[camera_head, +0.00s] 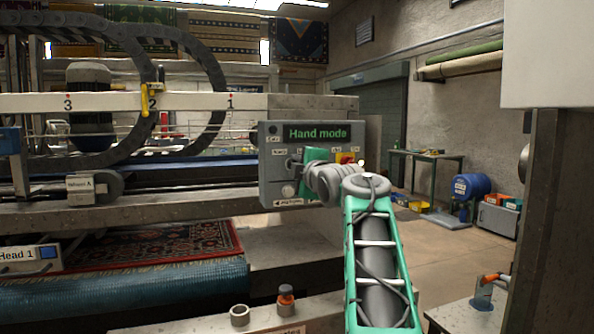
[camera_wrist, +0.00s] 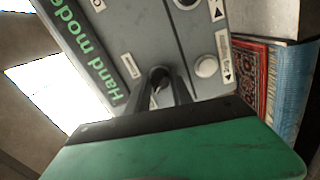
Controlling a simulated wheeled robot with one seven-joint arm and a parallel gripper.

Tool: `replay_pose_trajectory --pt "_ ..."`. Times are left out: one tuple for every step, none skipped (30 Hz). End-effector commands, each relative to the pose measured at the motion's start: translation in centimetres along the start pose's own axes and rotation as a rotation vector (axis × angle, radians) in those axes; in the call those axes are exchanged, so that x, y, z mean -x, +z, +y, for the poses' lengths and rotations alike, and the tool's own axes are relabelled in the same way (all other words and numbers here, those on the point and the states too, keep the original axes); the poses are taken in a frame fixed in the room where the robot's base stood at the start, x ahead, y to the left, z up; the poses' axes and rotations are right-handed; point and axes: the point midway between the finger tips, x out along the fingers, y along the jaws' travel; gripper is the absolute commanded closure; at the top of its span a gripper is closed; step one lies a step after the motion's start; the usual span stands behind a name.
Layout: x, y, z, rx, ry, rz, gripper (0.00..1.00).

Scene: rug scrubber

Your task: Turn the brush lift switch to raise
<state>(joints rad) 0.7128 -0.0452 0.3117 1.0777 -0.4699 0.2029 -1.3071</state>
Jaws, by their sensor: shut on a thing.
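The grey control panel (camera_head: 268,165) stands at the end of the machine's beam, with a green "Hand mode" display (camera_head: 317,133) at its top. In the wrist view the panel (camera_wrist: 143,40) shows tilted, with the display text (camera_wrist: 90,45) at the left. My gripper (camera_wrist: 160,88) is at the panel face, its two dark fingers closed around a small dark switch knob (camera_wrist: 159,73). The fingers hide most of the knob, so its setting cannot be read. A pale round button (camera_wrist: 206,67) sits to the right of the fingers. In the head view my wrist hides the panel's middle.
A red patterned rug (camera_head: 190,248) lies on the machine bed below left. A white numbered beam (camera_head: 100,102) runs left from the panel. A blue drum (camera_head: 470,186) and a green table (camera_head: 428,156) stand at the back right. Open floor lies right of my arm.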

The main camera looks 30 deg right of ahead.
Motion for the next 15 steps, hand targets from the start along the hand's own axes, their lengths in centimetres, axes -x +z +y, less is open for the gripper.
replay_pose_trajectory --pt "0.00 -0.01 0.01 0.003 0.001 0.000 1.00" --pt "0.00 -0.01 0.02 0.004 0.000 0.000 1.00" --pt "0.00 -0.01 0.03 0.004 0.001 0.000 1.00" --pt "0.00 -0.01 0.04 0.005 0.001 0.000 1.00" --pt "0.00 -0.01 0.04 0.004 0.001 0.000 1.00" --pt "0.00 0.00 0.04 0.004 0.001 0.000 1.00" --pt "0.00 0.00 0.04 0.004 0.001 0.000 1.00" --pt "0.00 0.00 0.04 0.004 0.001 0.000 1.00" --pt "0.00 0.00 0.04 0.004 0.001 0.000 1.00" --pt "0.00 0.00 0.04 0.004 0.001 0.000 1.00" --pt "0.00 0.00 0.04 0.004 0.001 0.000 0.72" --pt "0.00 0.00 0.04 0.004 0.001 0.000 0.69" --pt "0.00 0.00 0.04 0.004 0.001 0.000 0.67" --pt "0.00 0.00 0.04 0.003 0.001 0.000 0.64" --pt "0.00 0.00 0.03 0.003 0.001 0.000 0.61"
